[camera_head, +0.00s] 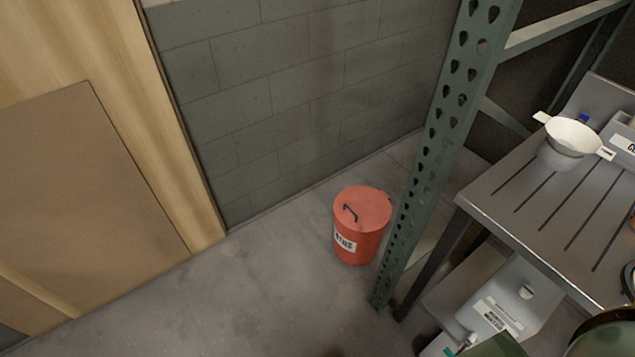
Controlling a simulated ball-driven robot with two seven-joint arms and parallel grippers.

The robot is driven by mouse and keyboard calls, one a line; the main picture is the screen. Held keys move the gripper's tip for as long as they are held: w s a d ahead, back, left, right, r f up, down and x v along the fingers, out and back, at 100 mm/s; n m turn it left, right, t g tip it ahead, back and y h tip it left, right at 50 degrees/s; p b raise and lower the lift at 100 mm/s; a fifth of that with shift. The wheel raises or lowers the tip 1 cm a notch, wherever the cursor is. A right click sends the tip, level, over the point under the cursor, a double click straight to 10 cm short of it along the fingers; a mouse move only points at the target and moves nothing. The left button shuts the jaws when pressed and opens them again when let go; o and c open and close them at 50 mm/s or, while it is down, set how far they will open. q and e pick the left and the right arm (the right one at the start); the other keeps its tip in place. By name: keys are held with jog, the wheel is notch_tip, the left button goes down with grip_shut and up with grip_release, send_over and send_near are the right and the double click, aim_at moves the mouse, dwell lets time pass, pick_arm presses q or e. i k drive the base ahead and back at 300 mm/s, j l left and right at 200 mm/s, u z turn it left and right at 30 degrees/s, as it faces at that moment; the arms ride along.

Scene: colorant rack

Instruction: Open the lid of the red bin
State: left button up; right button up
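The red bin (358,240) stands upright on the concrete floor, near the grey block wall and just left of the green rack post. Its round red lid (368,207) sits on top and looks closed. A white label with dark letters is on the bin's front. Neither of my grippers shows in the head view.
A green perforated rack post (436,150) rises close to the bin's right. A slotted metal table (545,205) holds a white funnel (572,136). Pale containers (505,300) sit below it. A wooden door (90,150) is at left. The floor (240,300) left and in front of the bin is clear.

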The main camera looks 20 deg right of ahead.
aim_at(362, 209)
jog(key=i+j, duration=0.1)
jog(key=i, duration=0.9)
jog(key=i+z, duration=0.25)
jog(key=z, duration=0.15)
jog(key=i+z, duration=0.2)
jog(key=z, duration=0.2)
jog(key=i+j+z, duration=0.1)
jog(key=z, duration=0.35)
jog(key=i+z, duration=0.25)
jog(key=z, duration=0.15)
jog(key=i+j+z, duration=0.1)
jog(key=i+z, duration=0.2)
jog(key=z, duration=0.15)
jog(key=i+j+z, duration=0.2)
jog(key=z, duration=0.2)
